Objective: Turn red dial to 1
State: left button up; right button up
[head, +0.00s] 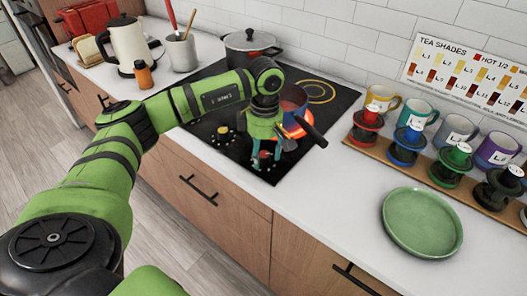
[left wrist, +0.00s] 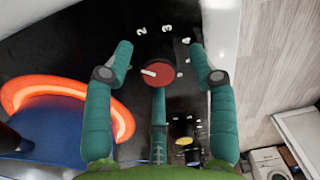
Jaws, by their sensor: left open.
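The red dial (left wrist: 160,76) shows between the two fingers of my left gripper (left wrist: 160,47) in the left wrist view, on the black cooktop. Its white mark lies at the left side of its face, and the printed 2, 3 and 4 show around its far side. No 1 can be made out beside it. In the head view my left gripper (head: 266,161) points down at the cooktop's front edge, and the red dial (head: 265,153) is partly hidden by it. The fingers are open, one on each side of the dial; contact is not clear. My right gripper is out of view.
A yellow dial (head: 223,130) sits left of the gripper. A blue pot (head: 293,100) stands on a glowing orange burner (left wrist: 60,91) close to the gripper, its handle (head: 313,130) pointing right. A dark lidded pot (head: 249,43) stands behind. A green plate (head: 422,222) lies right.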

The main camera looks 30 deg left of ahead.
aim_at(264, 153)
pick_arm(q)
notch_tip(264, 153, up, 12)
jog(key=shift+w, duration=0.25)
dwell(0.6)
